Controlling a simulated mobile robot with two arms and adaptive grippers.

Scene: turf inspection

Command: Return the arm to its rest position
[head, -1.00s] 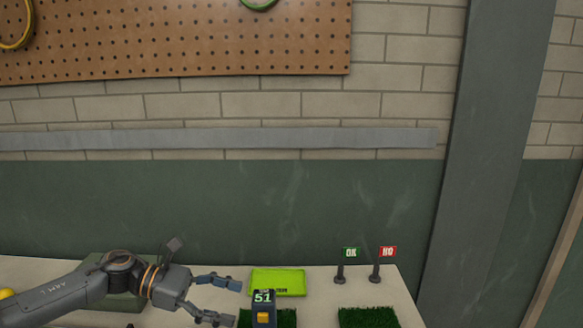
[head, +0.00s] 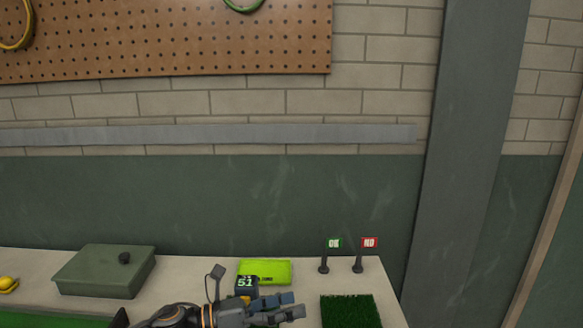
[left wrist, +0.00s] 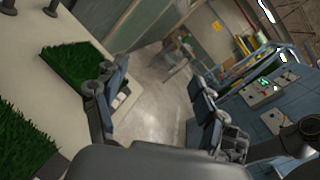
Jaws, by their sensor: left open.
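My left gripper (head: 290,307) is low in the head view, pointing right, in front of the bench's near part. Its fingers are apart with nothing between them. In the left wrist view the open fingers (left wrist: 155,105) frame bare floor beyond the bench edge. A dark meter reading 51 (head: 246,283) stands just behind the gripper in the head view, partly hidden by it. My right gripper is not in view.
A green turf sample (head: 350,311) lies right of the gripper; turf also shows in the left wrist view (left wrist: 72,72). OK (head: 333,243) and NO (head: 369,243) flags stand behind it. A yellow-green pad (head: 278,268), green case (head: 100,274) and yellow object (head: 8,284) sit on the bench.

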